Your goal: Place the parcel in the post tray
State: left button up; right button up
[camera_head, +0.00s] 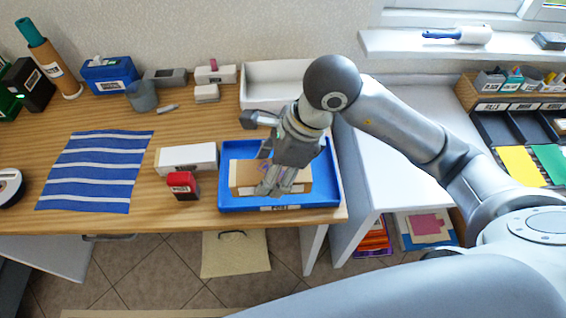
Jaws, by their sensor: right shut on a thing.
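The parcel (243,176) is a brown cardboard box with a label. It lies within the outline of the blue post tray (331,172) at the right front of the wooden desk. My right gripper (270,188) comes down over the parcel from above and is shut on it. The gripper and wrist hide part of the parcel. I cannot tell whether the parcel's underside touches the tray floor. My left gripper is not in view.
Left of the tray lie a white box (187,158) and a red stamp block (183,186). A blue striped mat (97,170) lies farther left. An empty white tray (268,84) stands behind. Bare desk shows between the mat and the back items.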

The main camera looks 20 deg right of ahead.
jog(key=w+d+f, duration=0.1)
jog(key=w+f, duration=0.1)
jog(key=w+d+f+p, duration=0.1)
jog(key=w+f, duration=0.1)
jog(key=w, duration=0.1)
jog(key=w+d+f, duration=0.1)
jog(key=w+f, duration=0.1)
jog(key=f, duration=0.1)
jog(key=shift+w+d+f+p, duration=0.1)
jog(key=shift+w+d+p, duration=0.2)
jog(key=shift+d, duration=0.1)
notch_tip(320, 180, down, 3)
jog(key=shift+w+r+p, duration=0.1)
jog(key=shift+p, duration=0.55)
jog(key=shift+d+f, duration=0.1)
jog(key=shift+f, duration=0.15)
jog(key=shift+f, duration=0.1)
jog(key=shift+f+b, duration=0.2)
jog(key=shift+b, duration=0.1)
jog(key=o, duration=1.1)
jog(key=shift+r, duration=0.1)
